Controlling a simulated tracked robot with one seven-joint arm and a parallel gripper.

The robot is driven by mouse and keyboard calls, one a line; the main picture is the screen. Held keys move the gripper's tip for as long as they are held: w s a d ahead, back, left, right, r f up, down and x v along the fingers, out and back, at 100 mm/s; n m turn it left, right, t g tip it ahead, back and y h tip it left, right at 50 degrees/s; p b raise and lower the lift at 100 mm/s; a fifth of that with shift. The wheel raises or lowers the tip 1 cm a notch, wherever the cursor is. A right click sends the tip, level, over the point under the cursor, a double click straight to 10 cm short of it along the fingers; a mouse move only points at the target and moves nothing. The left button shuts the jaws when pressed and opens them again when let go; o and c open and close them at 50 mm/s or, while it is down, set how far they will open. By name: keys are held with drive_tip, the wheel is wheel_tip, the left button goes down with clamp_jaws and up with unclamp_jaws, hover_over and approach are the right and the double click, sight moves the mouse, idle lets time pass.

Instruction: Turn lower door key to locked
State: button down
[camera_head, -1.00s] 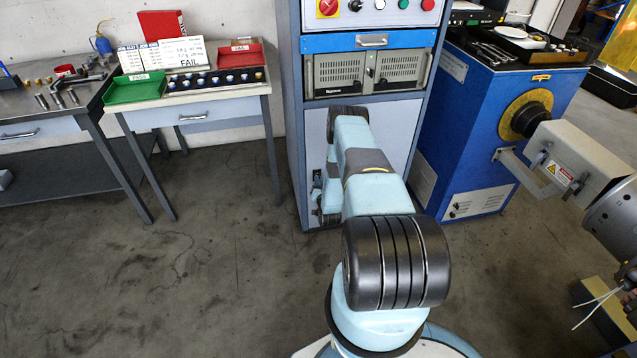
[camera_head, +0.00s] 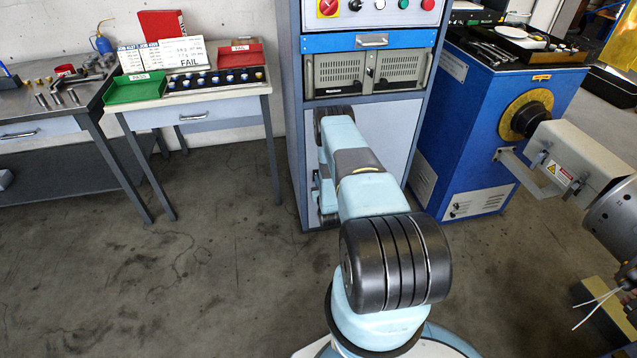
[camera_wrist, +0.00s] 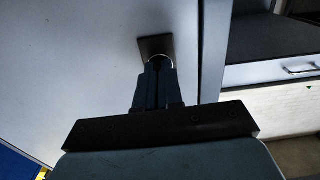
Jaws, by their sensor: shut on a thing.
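The lower door (camera_head: 385,152) of the grey-and-blue cabinet is closed behind my arm. In the wrist view the pale door panel (camera_wrist: 75,75) fills the left side, with a dark square lock plate (camera_wrist: 157,45) near its edge. My gripper (camera_wrist: 159,66) points at this plate and its fingers are closed together on the key. I cannot tell the key's angle.
A blue balancing machine (camera_head: 500,125) stands right of the cabinet. A table with a green tray (camera_head: 136,90) and a red tray (camera_head: 236,58) stands to the left, beside a workbench (camera_head: 45,110). The floor at left front is clear.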

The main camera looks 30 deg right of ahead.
drive_tip(key=shift+s+a+f, duration=0.1)
drive_tip(key=shift+f, duration=0.1)
drive_tip(key=c, duration=1.3)
unclamp_jaws()
drive_tip(key=shift+r, duration=0.1)
drive_tip(key=v, duration=1.3)
drive_tip(key=shift+s, duration=0.25)
drive_tip(key=shift+a, duration=0.1)
